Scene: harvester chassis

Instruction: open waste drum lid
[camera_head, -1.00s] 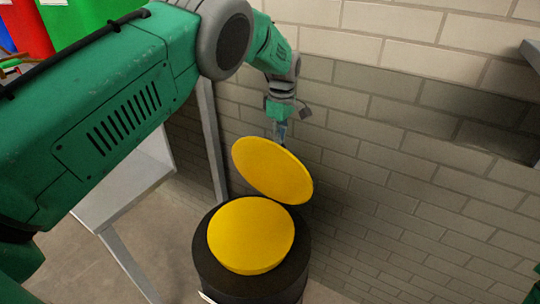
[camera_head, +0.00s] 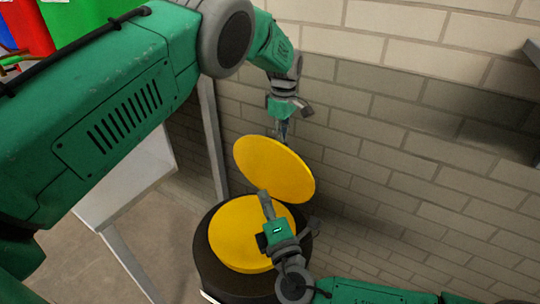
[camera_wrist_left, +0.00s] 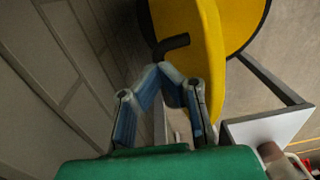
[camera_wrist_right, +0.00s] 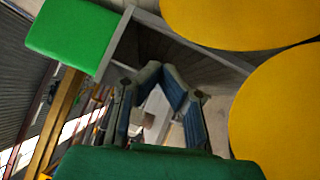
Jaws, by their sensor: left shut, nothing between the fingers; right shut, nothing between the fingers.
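The waste drum (camera_head: 205,260) is black and stands by the wall, with a yellow round top (camera_head: 225,235). The yellow lid disc (camera_head: 275,168) is tilted up behind it. My left gripper (camera_head: 281,138) is shut and empty at the lid's upper rim. In the left wrist view its fingertips (camera_wrist_left: 163,67) are close to a black handle-like stub (camera_wrist_left: 172,46) on the lid; I cannot tell if they touch. My right gripper (camera_head: 264,196) is shut and empty in front of the lid, over the yellow top, partly hiding it. Two yellow discs show in the right wrist view.
A brick wall (camera_head: 400,150) stands close behind and right of the drum. A light table-like frame (camera_head: 130,185) is to the left. Green (camera_head: 85,20) and red (camera_head: 30,28) containers are at the far upper left.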

